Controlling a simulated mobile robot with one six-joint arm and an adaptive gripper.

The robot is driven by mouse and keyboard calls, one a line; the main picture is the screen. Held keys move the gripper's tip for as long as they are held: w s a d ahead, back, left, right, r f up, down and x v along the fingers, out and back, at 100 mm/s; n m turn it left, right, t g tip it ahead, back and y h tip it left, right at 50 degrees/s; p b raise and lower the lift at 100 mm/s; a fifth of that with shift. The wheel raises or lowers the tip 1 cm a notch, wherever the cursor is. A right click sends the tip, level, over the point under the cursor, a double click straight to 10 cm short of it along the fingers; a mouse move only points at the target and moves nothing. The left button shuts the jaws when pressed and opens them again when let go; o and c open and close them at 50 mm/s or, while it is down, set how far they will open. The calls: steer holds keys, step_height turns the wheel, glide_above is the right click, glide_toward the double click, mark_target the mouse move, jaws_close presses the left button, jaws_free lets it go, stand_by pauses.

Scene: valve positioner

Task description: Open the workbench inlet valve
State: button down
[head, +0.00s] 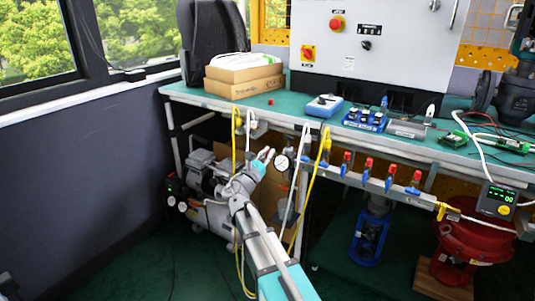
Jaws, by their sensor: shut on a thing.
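My gripper (265,154) is in the head view, below the front edge of the workbench (290,114). It reaches up to the pipework just left of a round white pressure gauge (282,162). Its fingers are shut on the small handle of the inlet valve, which they mostly hide. How far the handle is turned cannot be made out.
A yellow hose (317,180) and white hoses hang close to the gripper. A compressor (205,180) stands behind my arm on the left. Open floor lies at the lower left.

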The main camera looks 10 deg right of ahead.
steer(key=shift+s+d+f+m+g+h, duration=0.1)
steer(key=shift+m+g+h, duration=0.35)
steer(key=shift+m, duration=0.75)
steer(key=shift+s+d+m+g+h, duration=0.1)
steer(key=shift+m+g+h, duration=0.15)
steer(key=shift+m+g, duration=0.65)
steer(key=shift+m+t, duration=0.3)
steer(key=shift+t, duration=0.05)
steer(key=c, duration=0.7)
jaws_free()
steer(key=shift+n, duration=0.5)
